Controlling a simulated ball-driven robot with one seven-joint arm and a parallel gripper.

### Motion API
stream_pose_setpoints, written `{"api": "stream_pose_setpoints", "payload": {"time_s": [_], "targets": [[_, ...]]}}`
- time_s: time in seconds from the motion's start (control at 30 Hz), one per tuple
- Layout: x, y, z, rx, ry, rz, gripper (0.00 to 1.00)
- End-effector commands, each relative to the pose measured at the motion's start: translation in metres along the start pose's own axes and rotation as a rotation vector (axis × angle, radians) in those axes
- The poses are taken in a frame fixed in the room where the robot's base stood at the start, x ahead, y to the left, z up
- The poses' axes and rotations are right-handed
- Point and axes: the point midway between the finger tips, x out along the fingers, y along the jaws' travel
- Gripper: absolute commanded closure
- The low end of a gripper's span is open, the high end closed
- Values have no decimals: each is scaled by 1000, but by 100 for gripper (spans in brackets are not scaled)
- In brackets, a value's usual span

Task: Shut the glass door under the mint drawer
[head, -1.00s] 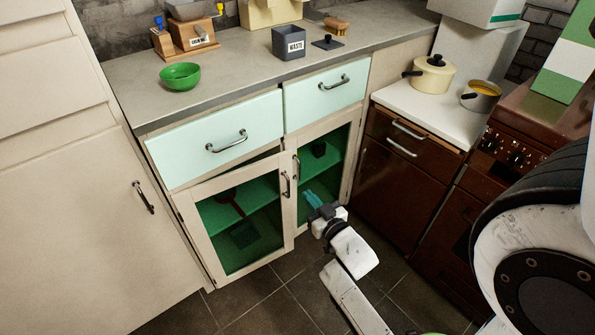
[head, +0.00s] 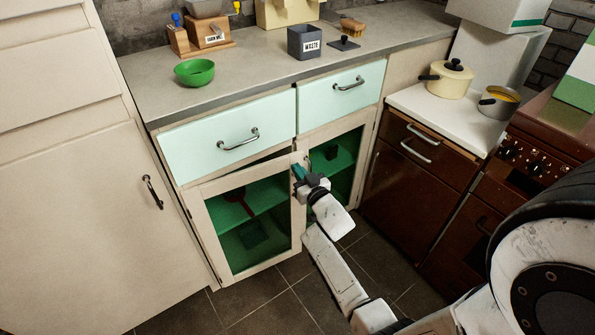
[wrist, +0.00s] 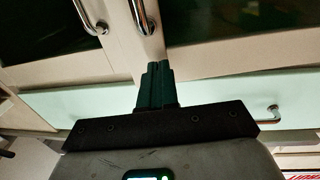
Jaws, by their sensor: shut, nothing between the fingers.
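The left glass door (head: 207,226), cream-framed with a green interior behind it, is slightly ajar under the left mint drawer (head: 205,149). A dark wedge-shaped gap shows above its top edge, and its free edge is at the right. My gripper (head: 297,171), with teal fingers, is shut and empty in front of the upper free corner of this door and hides its handle. In the wrist view, the shut fingers (wrist: 153,75) point at the frames between the doors, close to two metal door handles (wrist: 142,16). Whether they touch the door I cannot tell.
The right glass door (head: 369,160) stands under the other mint drawer (head: 340,97), which is shut. A brown cabinet (head: 404,180) is to the right and a tall cream cupboard (head: 75,210) to the left. The tiled floor (head: 262,303) in front is clear except for my arm.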

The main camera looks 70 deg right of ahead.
Motion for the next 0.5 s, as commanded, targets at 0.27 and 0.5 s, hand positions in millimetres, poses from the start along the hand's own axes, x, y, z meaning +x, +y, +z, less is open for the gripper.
{"api": "stream_pose_setpoints", "payload": {"time_s": [0.27,0.5], "targets": [[8,0,0,0,-1,0,100],[9,0,0,-1,0,0,100]]}}
